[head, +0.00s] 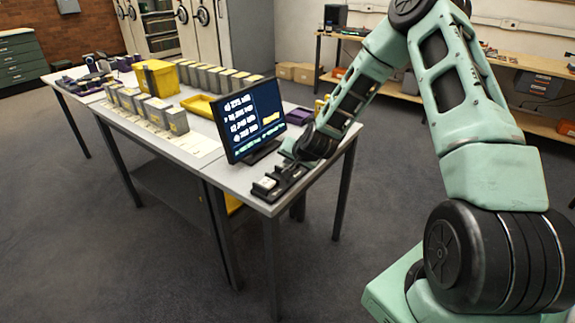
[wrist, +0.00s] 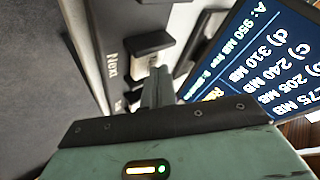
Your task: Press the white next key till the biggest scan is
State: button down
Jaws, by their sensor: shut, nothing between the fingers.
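A black key panel (head: 289,184) lies at the table's near right corner, with a white key (head: 267,183) at its near end. The wrist view shows the label "Next" (wrist: 110,67) beside a black block and a pale key surface (wrist: 145,64). My gripper (head: 291,160) is low over the panel; its shut, empty fingers (wrist: 157,77) point at that pale surface. I cannot tell whether they touch it. The monitor (head: 250,117) lists a) 275 MB, b) 205 MB, c) 240 MB and d) 310 MB. A mark seems to stand before the b) line.
The monitor stands close behind the panel, beside my gripper. Grey archival boxes (head: 153,112), a yellow bin (head: 156,77) and a yellow tray (head: 198,105) stand farther back on the table. A purple item (head: 299,116) lies right of the monitor. The floor in front is clear.

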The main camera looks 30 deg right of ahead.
jog(key=shift+r+p, duration=0.3)
jog(key=shift+r, duration=0.3)
jog(key=shift+r, duration=0.1)
jog(key=shift+r+p, duration=1.85)
jog(key=shift+r, duration=0.6)
jog(key=shift+a, duration=0.1)
dwell(0.5)
